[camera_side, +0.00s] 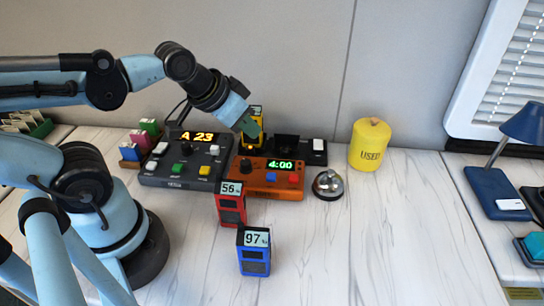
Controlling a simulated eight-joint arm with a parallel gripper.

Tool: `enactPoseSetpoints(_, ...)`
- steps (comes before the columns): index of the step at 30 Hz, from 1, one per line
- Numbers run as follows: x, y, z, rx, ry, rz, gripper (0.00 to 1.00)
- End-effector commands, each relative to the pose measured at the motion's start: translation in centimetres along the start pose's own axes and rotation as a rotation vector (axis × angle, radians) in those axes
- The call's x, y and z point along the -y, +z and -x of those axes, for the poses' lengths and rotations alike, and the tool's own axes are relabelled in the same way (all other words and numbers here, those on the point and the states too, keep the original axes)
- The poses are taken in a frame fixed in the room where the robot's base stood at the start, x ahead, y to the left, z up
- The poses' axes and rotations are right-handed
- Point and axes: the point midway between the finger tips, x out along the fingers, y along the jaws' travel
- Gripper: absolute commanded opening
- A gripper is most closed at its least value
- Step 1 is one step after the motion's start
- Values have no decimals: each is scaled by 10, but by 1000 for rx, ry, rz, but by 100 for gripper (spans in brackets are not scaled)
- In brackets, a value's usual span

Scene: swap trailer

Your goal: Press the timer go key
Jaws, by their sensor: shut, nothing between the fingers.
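The orange timer (281,187) sits on the bench and its green display reads 4:00. It has a black knob (246,165), a blue key (269,178) and a red key (294,178). I cannot read which key is marked go. My gripper (251,130) is shut and empty. It appears above and behind the timer, in front of part of a yellow handheld device (257,142), and seems apart from the keys.
A grey console (160,180) reading A 23 stands left of the timer. A silver bell (328,185) is close on the right. Red (231,208) and blue (253,262) handhelds stand in front. A yellow USED canister (369,145) is farther right.

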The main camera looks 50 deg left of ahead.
Motion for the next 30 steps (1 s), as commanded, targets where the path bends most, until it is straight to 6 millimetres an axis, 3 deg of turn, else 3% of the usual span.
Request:
enactPoseSetpoints(11, -2, -4, 2, 30, 3, 40, 0)
enactPoseSetpoints(20, -16, -26, 13, 281, -31, 352, 0)
enactPoseSetpoints(30, -33, -48, 23, 537, -188, 684, 0)
